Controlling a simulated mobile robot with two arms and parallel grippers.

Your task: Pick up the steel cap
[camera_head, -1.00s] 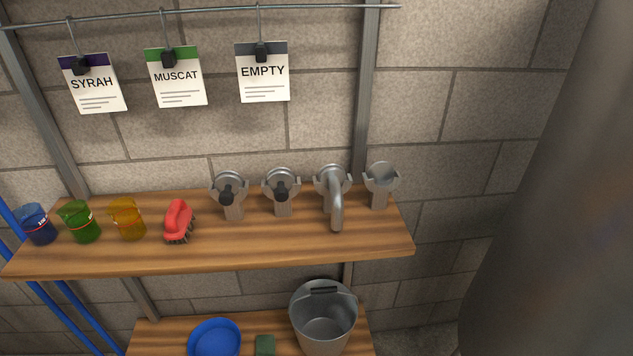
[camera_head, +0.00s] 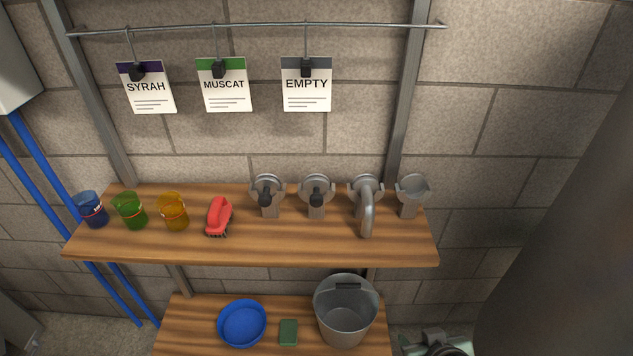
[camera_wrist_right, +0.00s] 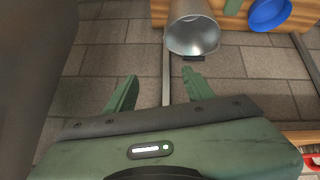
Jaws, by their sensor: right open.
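On the upper wooden shelf (camera_head: 250,247), several grey metal holders stand in a row in the head view. The rightmost holder (camera_head: 411,192) shows a plain grey round face with no handle or pipe; I cannot tell whether this is the steel cap or a bare holder. Two fittings with black handles (camera_head: 266,192) (camera_head: 317,192) and a bent steel pipe (camera_head: 367,205) sit to its left. My right gripper (camera_head: 437,343) is at the bottom edge, below the shelf and right of the bucket. In the right wrist view its jaws (camera_wrist_right: 157,88) are open and empty. My left gripper is not visible.
A grey bucket (camera_head: 345,325), blue bowl (camera_head: 242,323) and green sponge (camera_head: 288,332) are on the lower shelf. A red brush (camera_head: 219,217) and blue, green and amber cups (camera_head: 130,211) stand on the upper shelf. Cards (camera_head: 306,90) hang from a rail above.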

